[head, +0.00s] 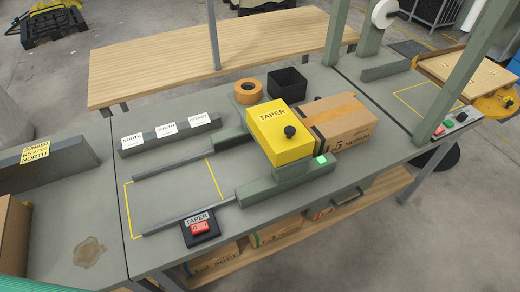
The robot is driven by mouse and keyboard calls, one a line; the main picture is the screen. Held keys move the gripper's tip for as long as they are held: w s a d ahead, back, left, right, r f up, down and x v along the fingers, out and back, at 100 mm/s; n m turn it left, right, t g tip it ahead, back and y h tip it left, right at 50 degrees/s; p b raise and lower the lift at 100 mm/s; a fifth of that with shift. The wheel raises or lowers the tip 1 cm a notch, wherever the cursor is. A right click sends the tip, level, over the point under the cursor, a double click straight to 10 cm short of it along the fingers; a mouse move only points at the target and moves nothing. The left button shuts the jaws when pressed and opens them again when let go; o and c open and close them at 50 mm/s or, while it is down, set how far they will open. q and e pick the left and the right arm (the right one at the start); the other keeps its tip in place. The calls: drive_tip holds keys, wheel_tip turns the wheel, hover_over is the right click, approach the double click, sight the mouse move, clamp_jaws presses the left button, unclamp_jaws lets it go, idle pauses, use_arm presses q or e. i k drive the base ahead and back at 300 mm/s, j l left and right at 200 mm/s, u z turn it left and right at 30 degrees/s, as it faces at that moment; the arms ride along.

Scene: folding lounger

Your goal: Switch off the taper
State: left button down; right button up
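The taper (281,132) is a yellow box labelled TAPER with a black knob, mounted over the grey-green bench. A small green light (321,160) is lit at its front right corner. At the bench's front edge, a black switch box (200,236) carries a TAPER label and a red button (199,227). A cardboard carton (340,119) with tape along its top sits against the right side of the taper. Neither of my grippers is in view.
A roll of brown tape (248,91) and a black open bin (287,82) stand behind the taper. A yellow-outlined area (128,212) on the bench left of it is empty. Another control panel with red and green buttons (448,123) is at the right.

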sight(200, 228)
drive_tip(key=u, duration=0.85)
